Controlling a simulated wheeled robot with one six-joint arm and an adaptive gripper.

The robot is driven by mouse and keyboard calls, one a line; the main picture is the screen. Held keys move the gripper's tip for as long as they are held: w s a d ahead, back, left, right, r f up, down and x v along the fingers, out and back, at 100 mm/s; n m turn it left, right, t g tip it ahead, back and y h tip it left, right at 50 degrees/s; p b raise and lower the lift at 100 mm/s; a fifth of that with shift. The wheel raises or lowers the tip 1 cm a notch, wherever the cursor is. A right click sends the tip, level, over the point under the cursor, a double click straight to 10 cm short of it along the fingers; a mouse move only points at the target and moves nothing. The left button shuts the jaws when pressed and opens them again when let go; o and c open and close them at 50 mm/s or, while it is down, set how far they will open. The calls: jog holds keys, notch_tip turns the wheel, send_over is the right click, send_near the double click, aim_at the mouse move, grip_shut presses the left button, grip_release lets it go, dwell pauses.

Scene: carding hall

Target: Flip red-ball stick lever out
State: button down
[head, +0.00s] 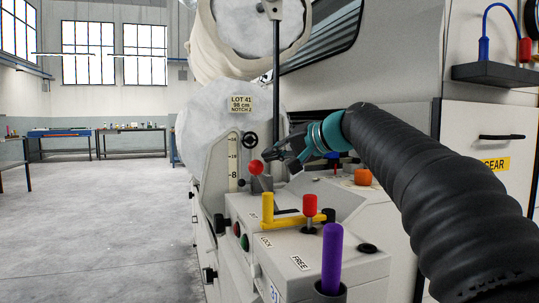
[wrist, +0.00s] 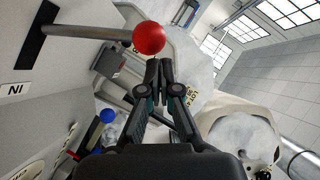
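The red ball (head: 255,167) of the stick lever shows in the head view beside the dial scale, just left of my gripper (head: 268,155). In the wrist view the red ball (wrist: 149,38) sits at the end of a grey rod (wrist: 85,33) that comes from a dark slot in a pale panel. My gripper (wrist: 163,68) has its two fingertips close together, with nothing seen between them. The fingertips appear just below the ball in the wrist view, apart from it. An "IN" label (wrist: 15,90) shows upside down on the panel.
A yellow handle (head: 267,207), a red-capped lever (head: 310,206) and a purple handle (head: 332,258) stand on the machine's console. A black handwheel (head: 250,139) is behind the ball. A blue knob (wrist: 107,116) shows in the wrist view. Open floor (head: 95,220) lies left.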

jog(key=w+r+v, duration=0.1)
jog(key=v, duration=1.1)
jog(key=shift+d+r+p, duration=0.25)
jog(key=shift+d+p, duration=0.05)
jog(key=shift+d, duration=0.1)
jog(key=shift+w, duration=0.15)
